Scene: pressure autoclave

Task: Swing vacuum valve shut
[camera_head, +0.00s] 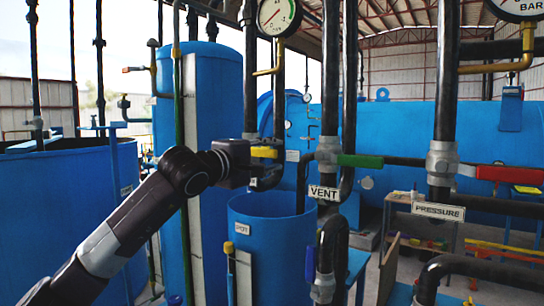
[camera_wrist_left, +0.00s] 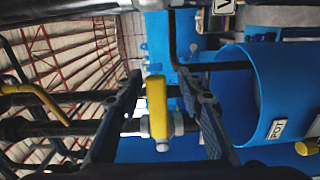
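The valve with a yellow handle (camera_head: 264,152) sits on a dark pipe just left of the VENT valve; I see no vacuum label on it. My left gripper (camera_head: 256,163) reaches it from the left and partly hides the valve body. In the left wrist view the yellow handle (camera_wrist_left: 157,108) lies between the two dark fingers of my left gripper (camera_wrist_left: 160,82). The fingers are spread, with a gap showing on each side of the handle. The handle looks in line with the fingers there. My right gripper is not in view.
The green VENT handle (camera_head: 360,161) and red PRESSURE handle (camera_head: 508,175) stick out to the right. A blue open pot (camera_head: 270,238) stands below the gripper. A pressure gauge (camera_head: 278,14) hangs above. Vertical dark pipes (camera_head: 329,80) stand close by on the right.

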